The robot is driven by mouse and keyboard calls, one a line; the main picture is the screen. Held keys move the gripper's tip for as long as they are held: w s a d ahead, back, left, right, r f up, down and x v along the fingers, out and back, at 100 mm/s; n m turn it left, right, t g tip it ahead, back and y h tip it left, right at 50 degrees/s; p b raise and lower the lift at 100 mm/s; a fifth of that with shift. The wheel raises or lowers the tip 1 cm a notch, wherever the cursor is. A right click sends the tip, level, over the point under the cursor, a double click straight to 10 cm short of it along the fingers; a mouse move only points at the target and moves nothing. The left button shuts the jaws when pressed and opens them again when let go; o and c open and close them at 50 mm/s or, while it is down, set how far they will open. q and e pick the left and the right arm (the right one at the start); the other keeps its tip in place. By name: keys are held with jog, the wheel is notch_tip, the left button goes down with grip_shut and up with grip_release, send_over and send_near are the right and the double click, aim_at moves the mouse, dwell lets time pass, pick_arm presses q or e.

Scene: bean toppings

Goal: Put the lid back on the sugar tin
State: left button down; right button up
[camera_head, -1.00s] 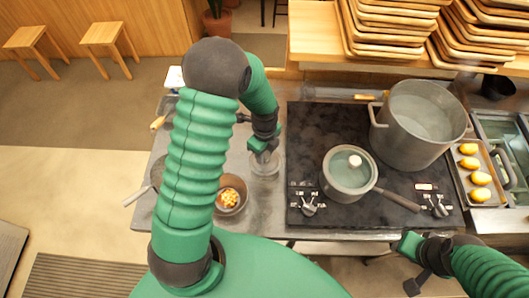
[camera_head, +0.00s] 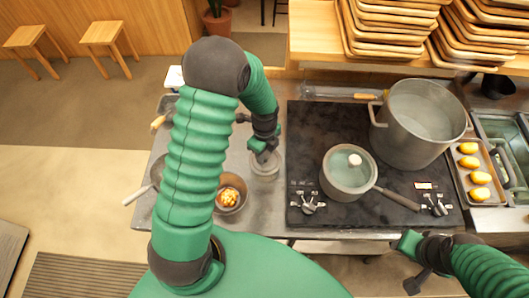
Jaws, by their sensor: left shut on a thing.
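A clear round jar-like tin (camera_head: 266,170) stands on the steel counter, just left of the black stove. My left gripper (camera_head: 263,156) is right over its top, pointing down, and is shut on a small part there that looks like the lid's knob. The lid itself is hard to make out, being small and see-through. I cannot tell whether it rests fully on the rim. My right gripper (camera_head: 407,262) is at the lower right, in front of the counter's edge, away from the tin; its fingers are too unclear to judge.
A bowl with orange and white bits (camera_head: 230,198) stands left of the tin. On the stove (camera_head: 308,130) are a lidded saucepan (camera_head: 340,185) and a large pot (camera_head: 405,150). A tray of yellow items (camera_head: 466,196) lies at the right. Stacked wooden trays (camera_head: 385,45) stand behind.

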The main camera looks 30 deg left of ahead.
pick_arm(q)
jog(key=shift+f, duration=0.15)
jog(key=shift+c, duration=1.4)
grip_release()
notch_tip(320, 180, up, 7)
jog(key=p, duration=0.6)
jog(key=shift+p, duration=0.3)
grip_shut()
